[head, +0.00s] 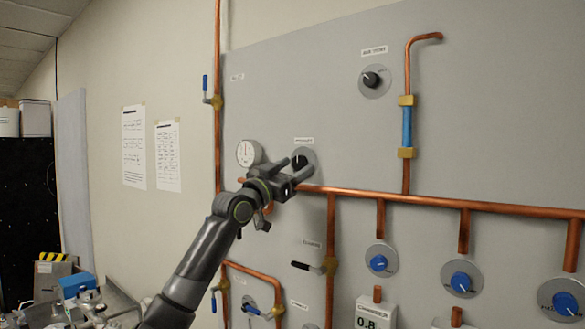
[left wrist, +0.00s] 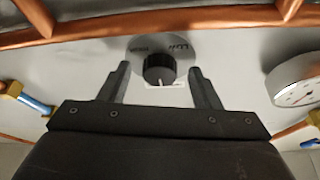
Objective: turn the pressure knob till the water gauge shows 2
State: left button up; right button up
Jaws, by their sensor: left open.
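The knob at my left gripper is black on a round plate (head: 309,154), under a small label too blurred to read. In the left wrist view the black knob (left wrist: 159,69) shows upside down with a white mark. My left gripper (head: 293,168) is open, its fingers to either side of the knob in the left wrist view; I cannot tell whether they touch it. The white round gauge (head: 248,153) is just left of the knob. It also shows in the left wrist view (left wrist: 297,82). Its dark needle points roughly upward in the head view; the numbers are too small to read.
Another black knob (head: 371,79) is higher on the grey panel (head: 300,80). A copper pipe (head: 440,202) runs below the gripper. Blue valve knobs (head: 461,282) and a digital meter (head: 375,314) are lower right.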

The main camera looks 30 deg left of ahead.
pick_arm(q)
jog(key=c, duration=1)
jog(key=n+b, duration=0.1)
jog(key=n+y+b, duration=0.1)
jog(key=shift+d+f+n, duration=0.15)
jog(key=shift+n, duration=0.15)
jog(key=n+y+b, duration=0.1)
jog(key=n+b, duration=0.1)
jog(key=n, duration=0.1)
jog(key=n+y+b, duration=0.2)
jog(key=n+b, duration=0.1)
jog(key=n+y+b, duration=0.1)
jog(key=n+b, duration=0.1)
jog(key=b, duration=0.1)
jog(key=shift+s+d+n+y, duration=0.1)
jog(key=shift+d+n+y, duration=0.2)
jog(key=shift+n+y, duration=0.1)
jog(key=n+y+b, duration=0.1)
jog(key=n, duration=0.1)
jog(key=n+g+y+b, duration=0.1)
jog(key=n, duration=0.1)
jog(key=shift+d+r, duration=0.15)
jog(key=shift+r, duration=0.05)
jog(key=shift+r+n+g+y+b, duration=0.15)
jog(key=shift+n+g+y+b, duration=0.45)
jog(key=shift+n, duration=0.9)
jog(key=shift+b, duration=0.3)
